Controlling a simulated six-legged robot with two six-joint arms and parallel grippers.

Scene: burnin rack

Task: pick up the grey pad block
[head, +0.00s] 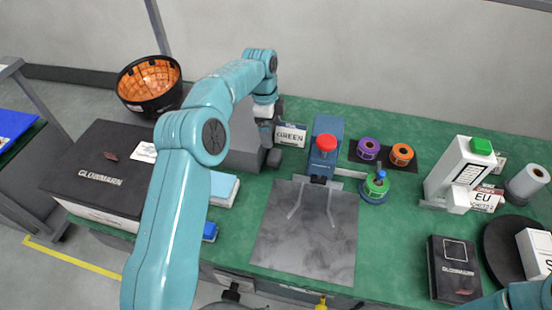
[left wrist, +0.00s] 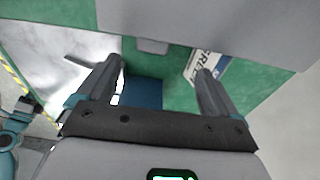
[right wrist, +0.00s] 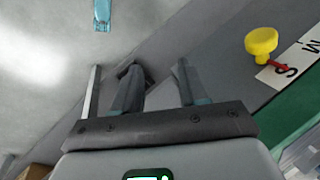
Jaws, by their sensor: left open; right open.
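A small grey block (left wrist: 152,46) shows in the left wrist view, beyond and between my left fingertips, against the edge of a large grey body. It seems to be the grey pad block, but I cannot be sure. My left gripper (head: 268,133) is open beside the grey box (head: 243,143) in the head view. Its fingers (left wrist: 161,68) hold nothing in the left wrist view. My arm hides part of the grey box. My right gripper (right wrist: 157,70) is open and empty, low by the bench front.
A GREEN card (head: 291,135) and a blue device with a red knob (head: 327,144) stand right of my left gripper. A light blue-topped stack (head: 223,188) lies nearer. A yellow knob (right wrist: 262,41) juts near my right gripper.

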